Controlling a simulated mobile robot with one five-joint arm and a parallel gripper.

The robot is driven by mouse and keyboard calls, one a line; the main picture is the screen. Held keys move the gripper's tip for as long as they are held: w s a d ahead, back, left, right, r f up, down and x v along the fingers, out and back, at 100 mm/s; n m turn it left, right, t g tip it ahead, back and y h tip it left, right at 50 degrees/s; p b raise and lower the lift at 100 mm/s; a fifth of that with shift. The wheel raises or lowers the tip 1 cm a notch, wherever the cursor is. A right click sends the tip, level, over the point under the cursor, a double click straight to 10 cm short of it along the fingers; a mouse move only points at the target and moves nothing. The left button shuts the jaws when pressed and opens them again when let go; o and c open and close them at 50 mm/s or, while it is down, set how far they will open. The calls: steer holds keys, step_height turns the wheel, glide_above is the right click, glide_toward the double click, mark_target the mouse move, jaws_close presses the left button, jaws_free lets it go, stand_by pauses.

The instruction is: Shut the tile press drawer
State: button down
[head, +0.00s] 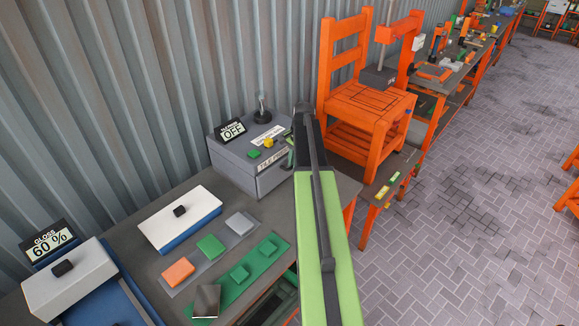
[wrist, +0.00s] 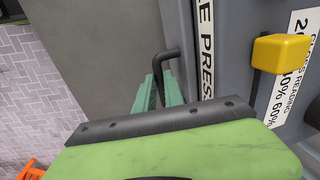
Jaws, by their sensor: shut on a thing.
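The tile press (head: 232,160) is a grey box on the bench beside the corrugated wall, with a "TILE PRESS" label on its front edge. In the wrist view its grey face (wrist: 222,50) fills the right side. A dark bent drawer handle (wrist: 168,54) stands out from that face. My gripper (wrist: 159,90) has its green fingers closed around the handle. In the head view my green arm hides the handle and most of the gripper. How far the drawer is out, I cannot tell.
A yellow knob (wrist: 285,53) sits on the press top. An orange chair-like stand (head: 365,110) is just right of my arm. Coloured tiles (head: 210,246) and a white-topped box (head: 180,217) lie on the near bench. Paved floor is open at the right.

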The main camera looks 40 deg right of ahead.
steer(key=shift+w, duration=0.15)
steer(key=c, duration=1.5)
jaws_free()
steer(key=shift+d, duration=0.1)
steer(key=shift+o, duration=0.2)
steer(key=shift+r, duration=0.1)
steer(key=s+r+p, duration=0.3)
steer(key=r+p, duration=1.4)
steer(key=shift+d, duration=0.25)
steer(key=shift+s, duration=0.1)
